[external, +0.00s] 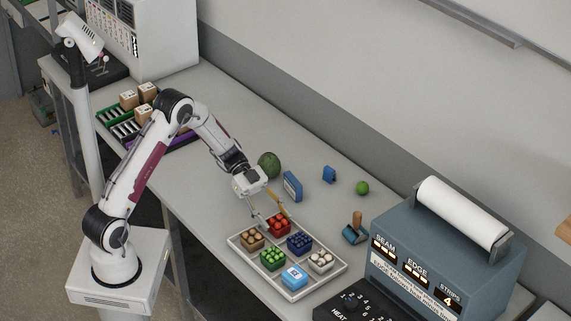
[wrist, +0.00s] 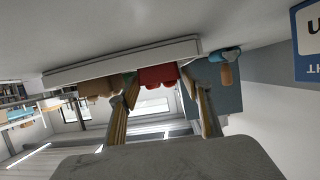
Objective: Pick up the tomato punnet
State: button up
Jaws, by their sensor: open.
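The tomato punnet (external: 279,228), filled with red tomatoes, sits at the back of a pale divided tray (external: 258,269) on the bench. My gripper (external: 272,215) is open, with its yellowish fingers reaching down around the punnet. In the wrist view the red punnet (wrist: 158,77) shows between the two spread fingers, under the tray's pale edge (wrist: 120,61). Whether either finger touches it, I cannot tell. Part of the punnet is hidden by the fingers.
Brown (external: 252,239), dark blue (external: 300,243), green (external: 272,259) and white (external: 320,261) punnets and a light-blue pack (external: 294,277) share the tray. A blue box (external: 292,187) and a melon (external: 269,165) stand behind. A grey machine (external: 445,255) stands right, beside a wooden-handled tool (external: 355,230).

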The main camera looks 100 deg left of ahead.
aim_at(275, 218)
jog(key=shift+x, duration=1.5)
jog(key=shift+r, duration=0.15)
jog(key=c, duration=0.9)
